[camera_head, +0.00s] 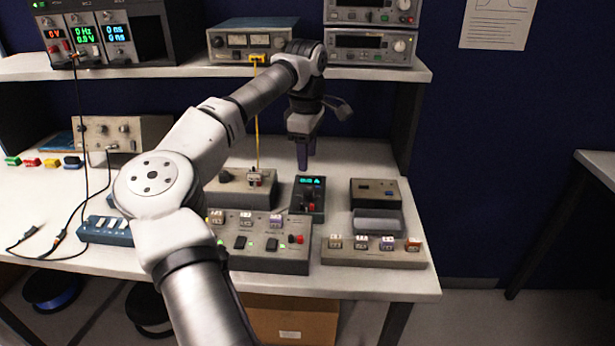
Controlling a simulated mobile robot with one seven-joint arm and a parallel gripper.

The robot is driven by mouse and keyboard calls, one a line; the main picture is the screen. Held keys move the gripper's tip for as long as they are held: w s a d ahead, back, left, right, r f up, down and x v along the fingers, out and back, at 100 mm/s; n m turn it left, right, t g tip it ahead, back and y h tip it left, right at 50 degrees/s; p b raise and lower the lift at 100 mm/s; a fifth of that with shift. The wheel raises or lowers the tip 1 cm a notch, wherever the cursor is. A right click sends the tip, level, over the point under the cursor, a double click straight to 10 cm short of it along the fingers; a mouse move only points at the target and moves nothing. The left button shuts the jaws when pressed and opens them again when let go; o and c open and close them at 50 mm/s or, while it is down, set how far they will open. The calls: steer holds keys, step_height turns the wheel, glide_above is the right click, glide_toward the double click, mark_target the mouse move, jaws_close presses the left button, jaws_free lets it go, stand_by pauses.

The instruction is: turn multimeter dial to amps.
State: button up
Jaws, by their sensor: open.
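A small dark multimeter (308,194) with a lit cyan display lies on the bench, right of the middle of the picture. Its dial is a small spot below the display, and its setting is too small to read. My gripper (304,168) points down just above the top edge of the multimeter, with its fingers apart from the dial. The fingers look dark and narrow from this side, and nothing shows between them.
A grey switch box (265,255) stands in front of the multimeter, and a box with a yellow cable (258,135) stands to its left. Grey boxes (375,250) stand to the right. A shelf (180,65) with instruments runs above the bench.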

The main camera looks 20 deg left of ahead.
step_height(320, 180, up, 4)
steer(key=shift+s+f, duration=0.1)
steer(key=shift+f, duration=0.1)
stand_by(0.3)
